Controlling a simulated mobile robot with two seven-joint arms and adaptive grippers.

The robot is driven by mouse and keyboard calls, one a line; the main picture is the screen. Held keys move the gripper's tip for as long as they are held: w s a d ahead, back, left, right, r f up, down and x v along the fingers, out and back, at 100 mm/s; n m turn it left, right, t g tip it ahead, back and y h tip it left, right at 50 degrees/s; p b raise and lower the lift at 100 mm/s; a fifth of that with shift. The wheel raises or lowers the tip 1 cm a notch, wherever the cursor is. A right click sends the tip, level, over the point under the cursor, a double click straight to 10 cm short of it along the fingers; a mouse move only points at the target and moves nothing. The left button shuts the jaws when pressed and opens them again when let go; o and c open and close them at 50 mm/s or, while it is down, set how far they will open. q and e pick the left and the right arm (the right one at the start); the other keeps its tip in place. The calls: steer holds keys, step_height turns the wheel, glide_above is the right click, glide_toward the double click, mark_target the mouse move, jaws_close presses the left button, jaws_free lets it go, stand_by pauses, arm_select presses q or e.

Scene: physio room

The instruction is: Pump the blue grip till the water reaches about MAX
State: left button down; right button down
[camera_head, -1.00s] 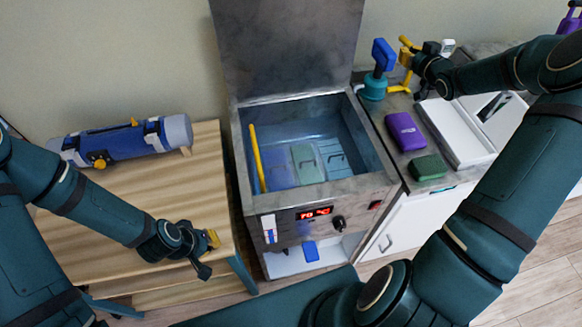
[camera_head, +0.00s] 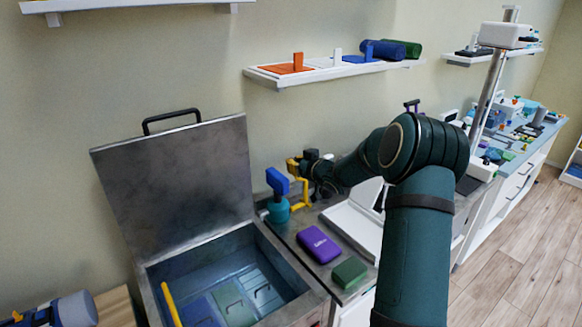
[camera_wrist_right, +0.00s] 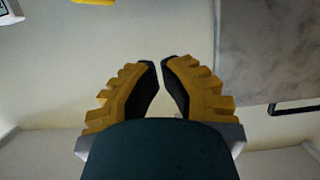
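The blue grip (camera_head: 277,181) stands up on a teal pump body (camera_head: 278,212) at the tank's back right corner. A bent yellow pipe (camera_head: 304,193) is beside it. My right gripper (camera_head: 292,167) is just right of the blue grip and a little higher in the head view; they look apart. In the right wrist view its yellow fingers (camera_wrist_right: 161,62) nearly meet, with a thin empty gap; the grip is not seen there. The open metal tank (camera_head: 292,306) holds bluish water (camera_head: 215,268) over flat packs. No MAX mark is readable. My left gripper is out of view.
The tank's raised lid (camera_head: 175,185) stands behind it. A purple pack (camera_head: 319,245), a green pack (camera_head: 349,272) and a white tray (camera_head: 350,232) lie on the counter to the right. A wall shelf (camera_head: 330,72) hangs above. A blue roll (camera_head: 60,312) is at lower left.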

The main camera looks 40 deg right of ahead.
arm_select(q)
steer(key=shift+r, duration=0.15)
arm_select(e)
glide_above(281, 175)
steer(key=shift+s+a+f, duration=0.1)
steer(key=shift+s+f, duration=0.1)
steer(key=shift+f, duration=0.3)
steer(key=shift+s+f, duration=0.15)
steer(key=shift+f, duration=0.35)
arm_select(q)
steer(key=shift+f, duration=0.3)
arm_select(e)
steer(key=f, duration=0.3)
steer(key=shift+w, duration=0.25)
steer(key=shift+f, duration=0.55)
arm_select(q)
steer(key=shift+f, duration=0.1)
arm_select(e)
steer(key=shift+f, duration=0.1)
